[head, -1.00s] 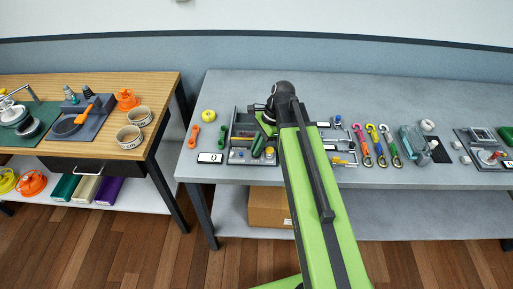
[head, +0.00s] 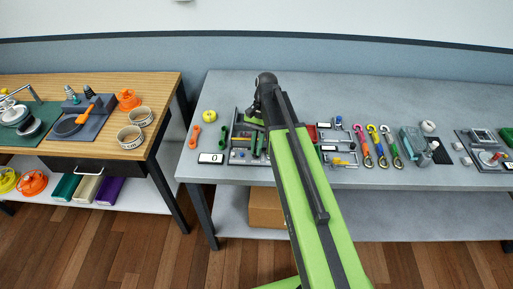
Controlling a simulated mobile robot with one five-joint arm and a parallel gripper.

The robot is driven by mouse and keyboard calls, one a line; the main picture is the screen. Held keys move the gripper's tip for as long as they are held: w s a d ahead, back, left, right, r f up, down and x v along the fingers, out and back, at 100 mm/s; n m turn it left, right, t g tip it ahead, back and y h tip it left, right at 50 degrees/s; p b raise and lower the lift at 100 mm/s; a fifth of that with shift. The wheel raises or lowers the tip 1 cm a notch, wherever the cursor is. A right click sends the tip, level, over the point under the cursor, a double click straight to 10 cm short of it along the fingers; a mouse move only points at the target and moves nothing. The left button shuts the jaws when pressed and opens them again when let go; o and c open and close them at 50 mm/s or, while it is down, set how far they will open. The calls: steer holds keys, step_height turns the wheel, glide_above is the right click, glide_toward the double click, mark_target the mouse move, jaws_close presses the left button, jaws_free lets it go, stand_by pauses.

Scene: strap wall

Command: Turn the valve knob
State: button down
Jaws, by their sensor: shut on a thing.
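My gripper (head: 256,146) shows only in part, as green pieces left of my arm. It points down over a grey fixture panel (head: 236,156) on the grey bench. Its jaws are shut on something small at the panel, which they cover. I cannot make out the valve knob for certain; it may be what the jaws hide. A small red part (head: 311,132) shows just right of my arm, partly covered by it.
The grey bench (head: 420,90) has clear room behind the panel. An orange-red tool (head: 194,136) and a yellow round piece (head: 209,116) lie left of the panel. Coloured hooks (head: 372,140) lie to the right. A wooden table (head: 90,88) stands at left.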

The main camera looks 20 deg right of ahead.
steer(key=shift+w+n+h, duration=0.15)
steer(key=shift+n+h, duration=0.15)
steer(key=shift+n, duration=0.8)
steer(key=c, duration=1.5)
jaws_free()
steer(key=p+v, duration=1.6)
steer(key=v, duration=0.1)
steer(key=shift+w+a, duration=0.15)
steer(key=shift+w, duration=0.25)
steer(key=shift+r, duration=0.1)
